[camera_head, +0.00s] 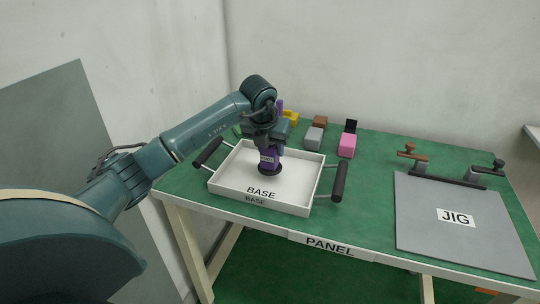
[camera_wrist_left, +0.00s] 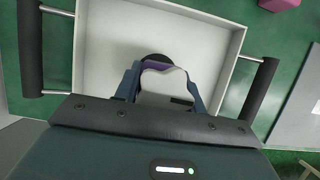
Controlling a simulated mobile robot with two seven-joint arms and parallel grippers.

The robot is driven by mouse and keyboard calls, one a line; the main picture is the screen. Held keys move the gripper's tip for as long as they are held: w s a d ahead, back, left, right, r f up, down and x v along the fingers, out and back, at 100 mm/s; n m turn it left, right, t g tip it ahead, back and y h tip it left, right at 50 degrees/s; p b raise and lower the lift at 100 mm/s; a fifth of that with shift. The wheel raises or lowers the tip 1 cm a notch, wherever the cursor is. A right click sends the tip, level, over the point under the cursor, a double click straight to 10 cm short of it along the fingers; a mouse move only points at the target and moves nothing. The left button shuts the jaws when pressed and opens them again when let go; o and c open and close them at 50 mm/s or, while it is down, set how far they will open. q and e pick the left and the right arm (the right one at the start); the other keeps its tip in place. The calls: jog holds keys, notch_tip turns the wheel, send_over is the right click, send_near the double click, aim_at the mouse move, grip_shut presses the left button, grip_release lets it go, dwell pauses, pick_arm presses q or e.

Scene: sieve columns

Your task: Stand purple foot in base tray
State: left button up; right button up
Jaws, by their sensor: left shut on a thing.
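The purple foot (camera_head: 268,158) is upright over the floor of the white base tray (camera_head: 232,188), near the tray's middle, with a dark round bottom. I cannot tell for sure whether that bottom touches the tray floor. My left gripper (camera_head: 267,146) comes down from above and is shut on the purple foot. In the left wrist view the purple foot (camera_wrist_left: 156,65) shows only in part between the fingers, inside the tray (camera_wrist_left: 105,50); the gripper hides the rest. My right gripper is not in view.
Yellow, brown, grey, black and pink (camera_head: 347,146) blocks stand behind the tray on the green table (camera_head: 375,180). The tray has dark side handles (camera_head: 339,181). A grey jig plate (camera_head: 440,240) with clamps lies at the right. The table between tray and jig is clear.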

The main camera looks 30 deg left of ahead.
pick_arm(q)
jog(key=shift+f, duration=1.25)
jog(key=o, duration=1.1)
jog(key=shift+f, duration=0.1)
jog(key=shift+o, duration=0.2)
